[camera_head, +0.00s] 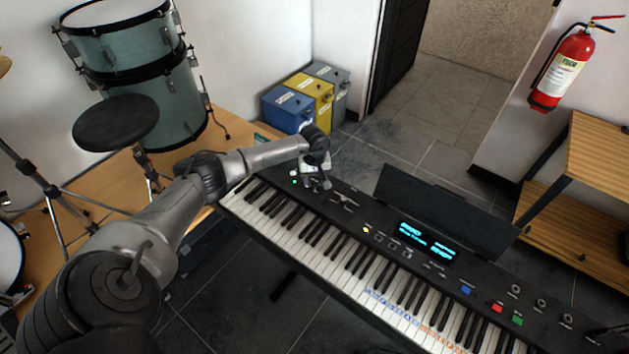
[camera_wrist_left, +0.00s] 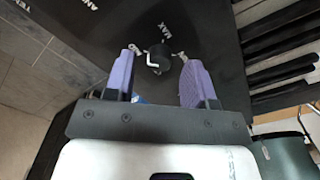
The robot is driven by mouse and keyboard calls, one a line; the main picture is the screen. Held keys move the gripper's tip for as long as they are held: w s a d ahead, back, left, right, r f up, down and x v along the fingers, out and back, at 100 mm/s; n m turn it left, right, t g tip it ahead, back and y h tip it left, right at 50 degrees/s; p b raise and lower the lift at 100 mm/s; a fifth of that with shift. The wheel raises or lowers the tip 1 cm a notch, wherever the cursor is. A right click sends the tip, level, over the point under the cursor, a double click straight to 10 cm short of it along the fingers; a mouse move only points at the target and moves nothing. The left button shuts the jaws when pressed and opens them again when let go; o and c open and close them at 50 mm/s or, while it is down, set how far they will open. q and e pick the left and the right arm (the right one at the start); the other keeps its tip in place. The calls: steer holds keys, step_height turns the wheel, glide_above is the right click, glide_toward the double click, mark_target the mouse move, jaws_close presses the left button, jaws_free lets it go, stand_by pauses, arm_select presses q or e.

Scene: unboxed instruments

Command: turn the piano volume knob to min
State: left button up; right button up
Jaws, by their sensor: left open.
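The black electric piano (camera_head: 345,212) runs diagonally across the head view, with a lit blue display. My left gripper (camera_head: 318,183) is over its far left end in the head view, where it hides the volume knob. In the left wrist view my left gripper (camera_wrist_left: 160,70) is open, with one purple finger on each side of a small black knob (camera_wrist_left: 158,58). The knob has a pale pointer mark and sits between the fingertips, with a visible gap to each. A "MAX" label is printed just beyond it. I cannot tell whether the fingers reach down to knob height.
Piano keys (camera_wrist_left: 275,55) lie right of the gripper in the left wrist view. A black music stand (camera_head: 430,210) rises behind the display. Blue, yellow and grey boxes (camera_head: 310,100) stand behind the piano's left end. Drums (camera_head: 150,90) and a black stool (camera_head: 115,122) are at left.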

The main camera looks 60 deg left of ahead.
arm_select(q)
steer(key=shift+f, duration=0.6)
steer(key=c, duration=0.9)
